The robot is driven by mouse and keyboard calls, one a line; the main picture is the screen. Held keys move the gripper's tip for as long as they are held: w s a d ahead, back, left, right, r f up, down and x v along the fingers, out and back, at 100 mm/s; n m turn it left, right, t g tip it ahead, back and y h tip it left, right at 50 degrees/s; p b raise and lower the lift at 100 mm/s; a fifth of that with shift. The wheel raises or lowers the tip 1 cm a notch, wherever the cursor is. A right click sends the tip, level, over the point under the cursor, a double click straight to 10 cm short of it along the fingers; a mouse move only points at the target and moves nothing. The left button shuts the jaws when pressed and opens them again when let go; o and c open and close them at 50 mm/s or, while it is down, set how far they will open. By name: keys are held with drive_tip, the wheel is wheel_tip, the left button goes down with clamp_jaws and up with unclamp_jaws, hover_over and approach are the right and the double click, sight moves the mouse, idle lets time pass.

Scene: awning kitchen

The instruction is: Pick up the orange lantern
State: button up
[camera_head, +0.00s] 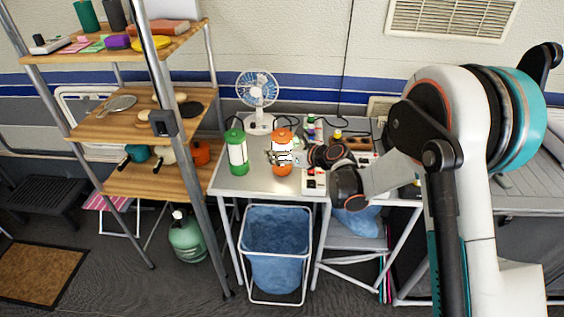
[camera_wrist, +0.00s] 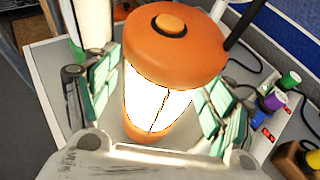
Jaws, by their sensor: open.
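The orange lantern (camera_head: 281,136) stands upright on the grey metal table (camera_head: 256,183), with an orange cap and base and a bright white body. In the wrist view the lantern (camera_wrist: 176,47) fills the middle. My gripper (camera_wrist: 158,100) is open, with its green-padded fingers on the left and right sides of the lantern's white body. I cannot tell whether either pad touches it. In the head view my gripper (camera_head: 283,157) reaches in from the right at the lantern's mid-height and hides part of it.
A green lantern (camera_head: 237,152) stands just left of the orange one, and a fan (camera_head: 257,100) stands behind. Small bottles (camera_head: 311,128) and a power strip (camera_head: 310,182) lie to the right. A wooden shelf rack (camera_head: 140,123) stands at the left. A blue-lined bin (camera_head: 277,240) is below.

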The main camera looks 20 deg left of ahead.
drive_tip(key=c, duration=1.5)
drive_tip(key=shift+r, duration=0.1)
